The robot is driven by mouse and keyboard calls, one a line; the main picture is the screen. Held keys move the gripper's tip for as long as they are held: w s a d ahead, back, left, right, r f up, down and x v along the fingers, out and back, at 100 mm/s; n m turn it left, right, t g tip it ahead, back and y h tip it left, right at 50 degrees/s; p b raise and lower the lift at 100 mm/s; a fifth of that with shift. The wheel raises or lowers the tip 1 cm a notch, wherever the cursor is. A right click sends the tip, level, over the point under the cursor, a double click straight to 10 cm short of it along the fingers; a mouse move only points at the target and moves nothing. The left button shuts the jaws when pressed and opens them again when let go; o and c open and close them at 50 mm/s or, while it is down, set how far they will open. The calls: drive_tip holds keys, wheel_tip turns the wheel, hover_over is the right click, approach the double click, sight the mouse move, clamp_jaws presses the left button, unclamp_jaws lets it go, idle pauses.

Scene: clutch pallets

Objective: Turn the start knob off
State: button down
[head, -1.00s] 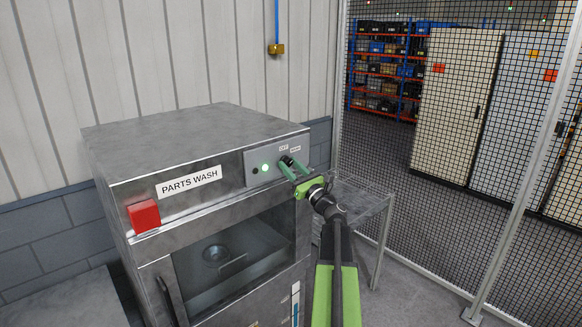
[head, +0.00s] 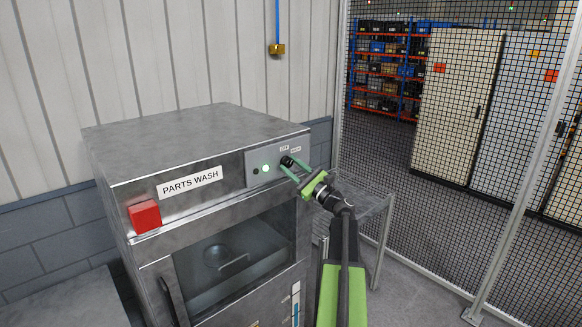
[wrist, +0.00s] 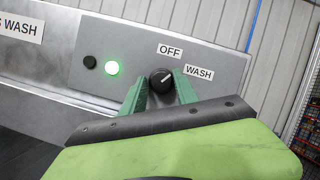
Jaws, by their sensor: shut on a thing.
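The start knob (wrist: 161,80) is a black round knob with a white pointer line, on the grey control panel (head: 251,161) of the parts washer (head: 200,140). In the wrist view its pointer tilts up and to the right, between the OFF label (wrist: 170,50) and the WASH label (wrist: 199,73). The green lamp (wrist: 112,68) beside it is lit. My gripper (head: 294,170) has its two green fingers at the knob, one on each side, shut on it. The fingers cover part of the knob's lower sides.
A red square button (head: 145,216) is at the washer's front left. The washer's glass door (head: 235,260) is below the panel.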

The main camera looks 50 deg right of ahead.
drive_tip(key=n+y, duration=0.1)
drive_tip(key=n, duration=0.1)
drive_tip(key=n+y+p, duration=0.1)
drive_tip(key=n, duration=0.1)
drive_tip(key=n+g+p, duration=0.1)
drive_tip(key=n, duration=0.1)
drive_tip(key=shift+d+r+n+y, duration=0.35)
drive_tip(key=shift+n+y, duration=0.05)
drive_tip(key=shift+n+g+y+p, duration=0.5)
drive_tip(key=shift+n+p, duration=0.1)
drive_tip(key=shift+n, duration=0.6)
drive_tip(key=shift+f, duration=0.1)
drive_tip(key=c, duration=1.1)
unclamp_jaws()
drive_tip(key=shift+f, duration=0.1)
drive_tip(key=shift+a, duration=0.1)
